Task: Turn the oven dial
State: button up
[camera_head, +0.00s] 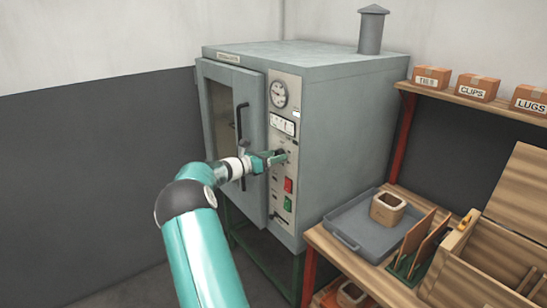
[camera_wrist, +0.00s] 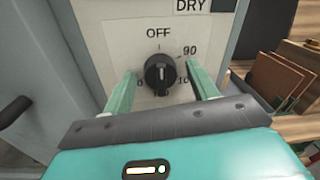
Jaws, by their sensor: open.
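The oven dial (camera_wrist: 158,72) is a round black knob on a pale plate in the wrist view, with OFF printed above it and 90 at its upper right. I cannot tell clearly where its pointer stands. My gripper (camera_wrist: 161,76) is open, with one green finger on each side of the dial and a visible gap to it. In the head view my gripper (camera_head: 277,158) is at the control panel (camera_head: 285,120) of the grey oven (camera_head: 335,125) and mostly hides the dial.
The oven door (camera_head: 223,110) with its dark handle is left of the panel. A gauge (camera_head: 279,94) is above, and red and green buttons (camera_head: 288,186) are below. A wooden bench with a grey tray (camera_head: 350,230) and a wooden box (camera_head: 490,245) stands at right.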

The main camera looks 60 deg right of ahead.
jog(key=c, duration=1)
jog(key=shift+m, duration=0.3)
jog(key=shift+s+a+m+t, duration=0.1)
jog(key=shift+m+t, duration=0.35)
jog(key=shift+m, duration=5.1)
jog(key=shift+a+m+t, duration=0.1)
jog(key=shift+m+t, duration=0.35)
jog(key=shift+m, duration=5.1)
jog(key=o, duration=1)
jog(key=shift+d, duration=0.1)
